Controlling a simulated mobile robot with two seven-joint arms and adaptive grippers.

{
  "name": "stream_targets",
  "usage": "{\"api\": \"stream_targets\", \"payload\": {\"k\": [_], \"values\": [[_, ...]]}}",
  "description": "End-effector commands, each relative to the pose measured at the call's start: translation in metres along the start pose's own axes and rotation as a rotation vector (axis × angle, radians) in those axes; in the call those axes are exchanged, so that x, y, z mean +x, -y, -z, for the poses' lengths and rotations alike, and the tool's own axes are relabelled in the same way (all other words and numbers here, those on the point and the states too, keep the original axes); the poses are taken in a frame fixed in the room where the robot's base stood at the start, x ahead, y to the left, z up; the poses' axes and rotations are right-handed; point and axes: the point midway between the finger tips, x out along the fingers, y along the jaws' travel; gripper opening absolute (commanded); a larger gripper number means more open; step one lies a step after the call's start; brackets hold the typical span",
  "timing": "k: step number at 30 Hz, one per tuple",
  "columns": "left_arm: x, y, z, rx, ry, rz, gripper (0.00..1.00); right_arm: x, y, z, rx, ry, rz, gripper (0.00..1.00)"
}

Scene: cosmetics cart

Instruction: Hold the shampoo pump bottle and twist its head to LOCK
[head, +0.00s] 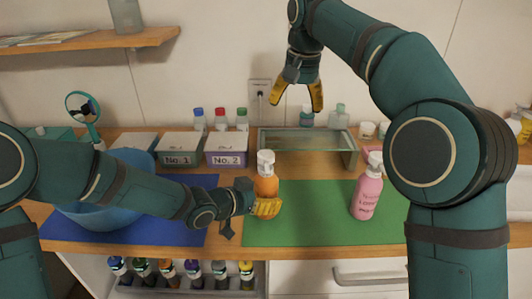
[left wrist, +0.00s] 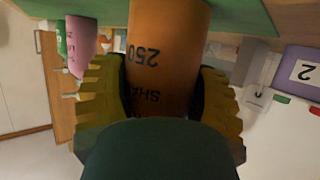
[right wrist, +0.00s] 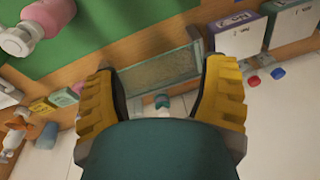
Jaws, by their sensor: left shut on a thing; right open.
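The orange shampoo pump bottle (head: 266,186) with a white pump head (head: 266,162) stands upright at the left end of the green mat (head: 310,228). My left gripper (head: 266,207) is shut around its lower body. The left wrist view shows the orange body (left wrist: 165,55) with black print between the yellow fingers; its head is out of that view. My right gripper (head: 298,100) is open and empty, high above the back of the counter, apart from the bottle. The right wrist view shows its spread fingers (right wrist: 163,100) with nothing between them.
A pink pump bottle (head: 367,195) stands on the right of the green mat. A glass-topped stand (head: 308,140) is behind the mat. A blue bowl (head: 85,210) sits on the blue mat (head: 195,235) at left, with labelled boxes (head: 226,150) behind.

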Motion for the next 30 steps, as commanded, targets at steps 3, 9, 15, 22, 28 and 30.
{"api": "stream_targets", "payload": {"k": [3,9,15,22,28,30], "values": [[0.000,0.000,0.000,-0.001,0.000,0.000,0.20,-0.013,0.035,-0.038,-0.056,0.069,-0.042,0.72],[0.000,0.000,0.000,0.000,0.000,0.000,0.20,-0.022,0.055,-0.068,-0.090,0.121,-0.086,0.72],[0.000,0.000,0.000,0.000,0.000,0.000,0.20,-0.008,0.054,-0.071,-0.091,0.127,-0.092,0.72],[0.000,0.000,0.000,0.000,0.000,0.000,0.20,0.027,0.050,-0.076,-0.091,0.128,-0.092,0.72],[0.000,0.000,0.000,0.000,0.000,0.000,0.20,0.062,0.047,-0.080,-0.092,0.127,-0.090,0.72],[0.000,0.000,0.000,0.000,0.000,0.000,0.20,0.073,0.046,-0.081,-0.092,0.126,-0.090,0.72]]}}
